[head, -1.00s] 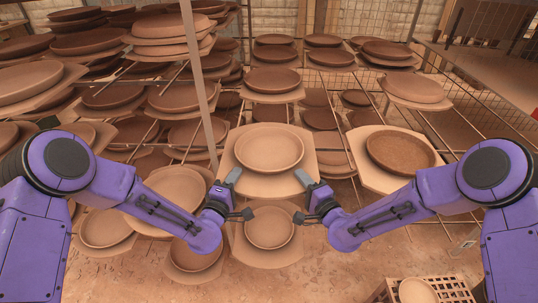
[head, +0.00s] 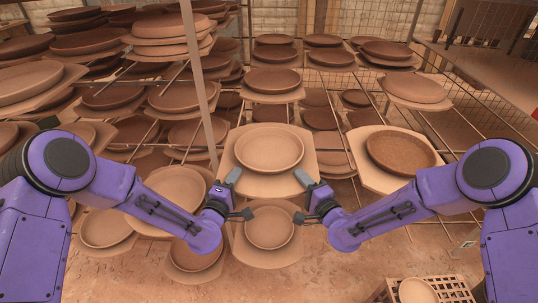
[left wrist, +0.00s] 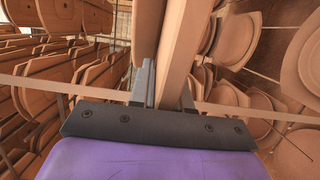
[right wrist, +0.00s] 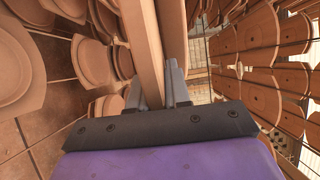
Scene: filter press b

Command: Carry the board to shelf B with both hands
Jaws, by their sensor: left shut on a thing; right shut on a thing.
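A pale board (head: 270,187) with a round clay plate (head: 269,149) on it is held up in the middle of the head view, looking level. My left gripper (head: 232,177) is shut on its left near corner area, and my right gripper (head: 304,179) on its right one. The board's edge also runs between the fingers in the left wrist view (left wrist: 178,50) and the right wrist view (right wrist: 148,55). The plate looks centred on the board. No label shows which rack level is shelf B. The board hides the rack directly behind it.
Wire racks with many plates on boards stand behind and on both sides. A grey upright post (head: 201,80) rises just left of the held board. A board with a darker plate (head: 401,152) sits close on the right. A slotted crate (head: 452,290) is at the lower right.

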